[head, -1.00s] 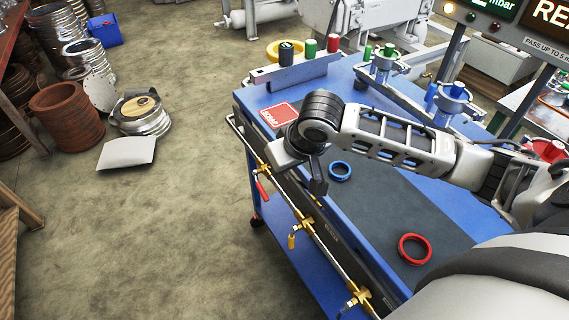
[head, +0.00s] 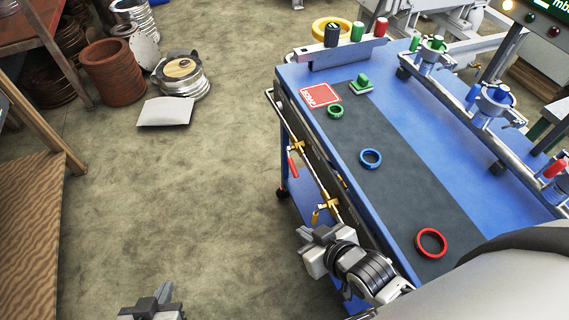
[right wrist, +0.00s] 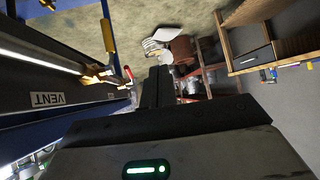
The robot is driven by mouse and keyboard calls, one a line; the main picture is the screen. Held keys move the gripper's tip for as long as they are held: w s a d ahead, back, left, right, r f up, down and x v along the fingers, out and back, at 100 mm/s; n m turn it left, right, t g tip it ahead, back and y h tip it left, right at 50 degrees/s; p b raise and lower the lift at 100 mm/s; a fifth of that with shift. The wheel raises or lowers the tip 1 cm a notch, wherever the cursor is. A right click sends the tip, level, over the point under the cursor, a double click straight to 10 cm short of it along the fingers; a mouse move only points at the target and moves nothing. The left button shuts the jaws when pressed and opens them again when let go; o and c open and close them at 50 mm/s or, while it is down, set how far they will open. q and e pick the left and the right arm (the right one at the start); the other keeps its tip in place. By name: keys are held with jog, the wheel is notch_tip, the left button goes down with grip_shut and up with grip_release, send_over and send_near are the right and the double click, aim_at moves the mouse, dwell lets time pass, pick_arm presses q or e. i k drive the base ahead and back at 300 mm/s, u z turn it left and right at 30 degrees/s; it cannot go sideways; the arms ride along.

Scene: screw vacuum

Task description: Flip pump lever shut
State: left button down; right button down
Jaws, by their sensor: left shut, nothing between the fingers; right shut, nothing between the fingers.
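A red-handled lever (head: 293,167) hangs down at the far valve, and a yellow-handled lever (head: 316,214) hangs at the nearer one. I cannot tell which is the pump lever. My right gripper (head: 312,246) is shut and empty beside the table edge, just below the yellow lever and apart from it as far as I can see. In the right wrist view the red lever (right wrist: 127,73) and yellow lever (right wrist: 107,36) lie left of the shut fingers (right wrist: 157,84). My left gripper (head: 155,301) is shut, low over the floor.
The blue table (head: 450,150) carries a green ring (head: 335,111), a blue ring (head: 371,159) and a red ring (head: 431,242). A VENT label (right wrist: 47,99) is on its side. A wooden bench (head: 30,200) stands far left.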

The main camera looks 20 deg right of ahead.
aim_at(292, 165)
jog(key=k, duration=0.5)
jog(key=u, duration=0.6)
jog(key=i, duration=0.9)
jog(key=z, duration=1.75)
